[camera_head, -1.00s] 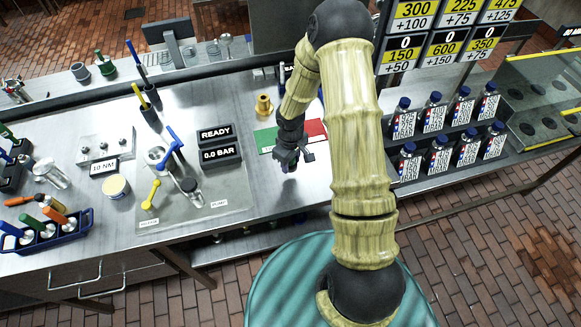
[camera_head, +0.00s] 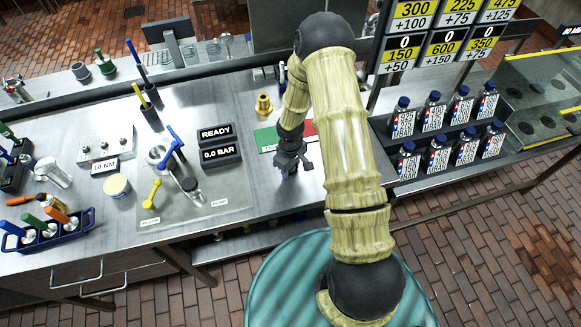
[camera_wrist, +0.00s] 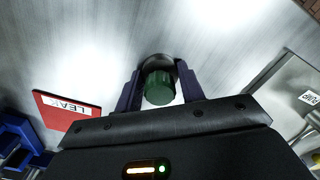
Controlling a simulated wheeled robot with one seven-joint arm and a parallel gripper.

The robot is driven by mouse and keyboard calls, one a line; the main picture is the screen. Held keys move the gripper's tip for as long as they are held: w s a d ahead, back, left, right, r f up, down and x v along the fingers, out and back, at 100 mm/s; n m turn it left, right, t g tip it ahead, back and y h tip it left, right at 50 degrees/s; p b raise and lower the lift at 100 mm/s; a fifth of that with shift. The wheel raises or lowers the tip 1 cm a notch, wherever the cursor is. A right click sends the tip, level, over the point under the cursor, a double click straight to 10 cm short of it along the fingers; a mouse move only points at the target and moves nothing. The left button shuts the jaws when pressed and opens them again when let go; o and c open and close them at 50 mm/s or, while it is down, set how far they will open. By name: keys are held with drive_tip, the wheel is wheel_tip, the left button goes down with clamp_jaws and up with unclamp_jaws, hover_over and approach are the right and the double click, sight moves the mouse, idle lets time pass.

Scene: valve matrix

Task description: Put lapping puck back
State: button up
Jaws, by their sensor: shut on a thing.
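My gripper (camera_head: 290,172) hangs over the right part of the steel bench, in front of the green and red card. In the wrist view, my gripper (camera_wrist: 160,92) is shut on a short green cylinder (camera_wrist: 160,88) with a dark round end, which appears to be the lapping puck. The green body lies between the two dark fingers. The dark end faces the bench; I cannot tell whether it touches it. In the head view the held piece is mostly hidden by the gripper.
The green and red card (camera_head: 268,140) and a brass fitting (camera_head: 264,103) lie behind my gripper. The READY display (camera_head: 216,133) and valve plate (camera_head: 205,205) are to the left. Bottles (camera_head: 435,155) stand in racks to the right. A blue tool tray (camera_head: 48,238) is far left.

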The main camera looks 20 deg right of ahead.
drive_tip(key=o, duration=1)
drive_tip(key=shift+o, duration=0.2)
wheel_tip(320, 180, up, 12)
drive_tip(key=b, duration=0.2)
drive_tip(key=shift+r, duration=0.1)
drive_tip(key=s+r+m+t, duration=0.2)
drive_tip(key=s+r+m, duration=0.5)
drive_tip(key=s+r, duration=0.6)
drive_tip(key=shift+s+t, duration=0.3)
drive_tip(key=shift+s, duration=0.4)
